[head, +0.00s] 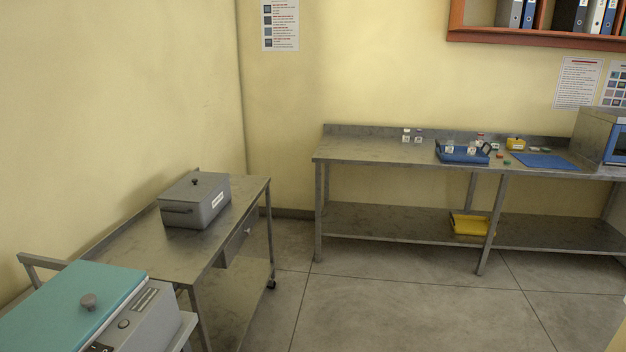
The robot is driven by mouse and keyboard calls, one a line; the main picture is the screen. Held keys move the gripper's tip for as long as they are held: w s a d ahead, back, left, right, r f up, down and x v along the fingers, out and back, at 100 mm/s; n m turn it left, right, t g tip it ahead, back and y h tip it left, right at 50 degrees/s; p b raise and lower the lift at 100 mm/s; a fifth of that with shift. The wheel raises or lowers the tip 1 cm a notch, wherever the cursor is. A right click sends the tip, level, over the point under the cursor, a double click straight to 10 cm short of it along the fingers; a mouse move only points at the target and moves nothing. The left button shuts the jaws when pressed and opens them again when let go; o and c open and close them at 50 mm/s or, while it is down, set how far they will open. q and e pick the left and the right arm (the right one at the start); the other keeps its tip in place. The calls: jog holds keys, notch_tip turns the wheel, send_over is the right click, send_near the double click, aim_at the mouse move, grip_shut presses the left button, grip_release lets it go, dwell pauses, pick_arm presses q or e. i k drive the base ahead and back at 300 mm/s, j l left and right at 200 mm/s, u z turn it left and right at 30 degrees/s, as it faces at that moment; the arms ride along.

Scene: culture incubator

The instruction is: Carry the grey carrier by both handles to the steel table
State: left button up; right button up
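The grey carrier (196,201) is a lidded box with a dark knob on top and a white label on its right side. It stands upright on a metal side table (150,238) at the left. One handle shows on its near left face; the far side is hidden. The steel table (375,152) stands along the back wall at the right, with a lower shelf. Neither of my grippers is in view.
On the steel table are a blue tray (460,157) with bottles, a blue mat (543,161), a yellow box (515,143) and an incubator (600,138). Its left end is mostly clear. A teal-lidded device (75,300) is at the near left. Open floor (390,290) lies in front.

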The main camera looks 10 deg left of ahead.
aim_at(370, 151)
jog(key=i+u, duration=0.1)
jog(key=i, duration=0.35)
jog(key=i+l+u, duration=0.15)
jog(key=i, duration=0.35)
jog(key=i+l+u, duration=0.1)
jog(key=i, duration=0.35)
jog(key=i+l+u, duration=0.1)
jog(key=i, duration=0.35)
jog(key=i+l+u, duration=0.15)
jog(key=i+u, duration=0.25)
jog(key=i+l+u, duration=0.2)
jog(key=u, duration=0.2)
jog(key=i+l+u, duration=0.25)
jog(key=l+u, duration=0.15)
jog(key=i+l+u, duration=0.15)
jog(key=l+u, duration=0.25)
jog(key=i+l+u, duration=0.15)
jog(key=l+u, duration=0.75)
jog(key=l, duration=0.7)
